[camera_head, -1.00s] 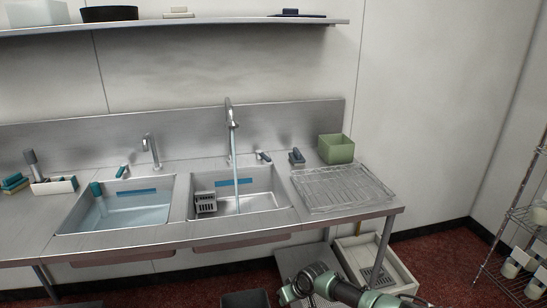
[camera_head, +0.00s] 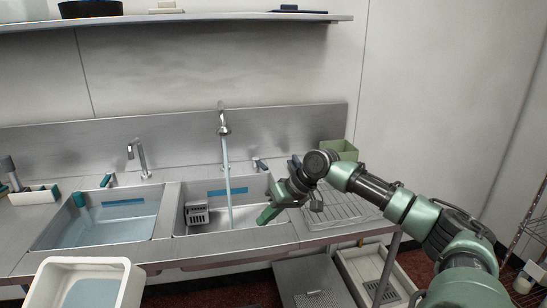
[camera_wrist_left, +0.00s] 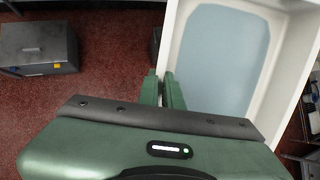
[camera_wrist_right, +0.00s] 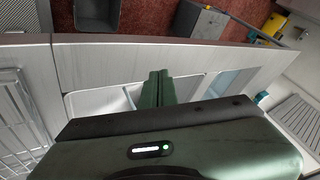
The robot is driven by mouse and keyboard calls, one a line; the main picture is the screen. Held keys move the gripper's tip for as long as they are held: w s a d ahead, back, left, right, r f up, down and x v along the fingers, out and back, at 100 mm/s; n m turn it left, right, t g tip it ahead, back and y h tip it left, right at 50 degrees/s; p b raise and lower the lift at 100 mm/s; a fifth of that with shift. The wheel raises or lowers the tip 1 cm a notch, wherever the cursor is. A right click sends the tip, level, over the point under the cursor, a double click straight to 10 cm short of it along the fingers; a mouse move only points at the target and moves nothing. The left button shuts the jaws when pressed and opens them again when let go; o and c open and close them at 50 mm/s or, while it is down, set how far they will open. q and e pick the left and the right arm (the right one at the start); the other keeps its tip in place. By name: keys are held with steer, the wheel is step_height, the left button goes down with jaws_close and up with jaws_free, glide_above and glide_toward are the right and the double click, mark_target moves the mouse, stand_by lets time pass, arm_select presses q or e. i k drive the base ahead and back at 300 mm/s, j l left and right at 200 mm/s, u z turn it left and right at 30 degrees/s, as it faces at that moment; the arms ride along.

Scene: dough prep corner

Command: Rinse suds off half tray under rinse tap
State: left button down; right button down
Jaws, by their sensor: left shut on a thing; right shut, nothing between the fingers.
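The half tray, a white tray (camera_head: 128,272) with a flat blue-grey area inside, shows at the lower left of the head view, in front of the counter. In the left wrist view my left gripper (camera_wrist_left: 166,82) is shut on the wall of this tray (camera_wrist_left: 174,40). I cannot tell whether the blue-grey area is suds. The rinse tap (camera_head: 222,122) runs a stream of water into the right basin (camera_head: 254,212). My right gripper (camera_head: 264,217) is shut and empty over that basin's front right edge; its closed fingers also show in the right wrist view (camera_wrist_right: 158,84).
The left basin (camera_head: 60,236) holds bluish water. A small grey slotted caddy (camera_head: 197,213) sits in the right basin. A wire rack (camera_head: 352,212) and a green container (camera_head: 346,149) are on the right of the counter. A pale crate (camera_head: 346,268) stands below.

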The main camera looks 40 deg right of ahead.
mark_target(255, 162)
steer(key=i+l, duration=0.15)
steer(key=l, duration=0.2)
steer(key=i+l, duration=0.15)
steer(key=l, duration=0.2)
steer(key=i+l, duration=0.15)
steer(key=l, duration=0.15)
steer(key=i+l, duration=0.15)
steer(key=l, duration=0.2)
steer(key=i+l, duration=0.15)
steer(key=l, duration=0.2)
steer(key=i+l, duration=0.2)
steer(key=l, duration=0.15)
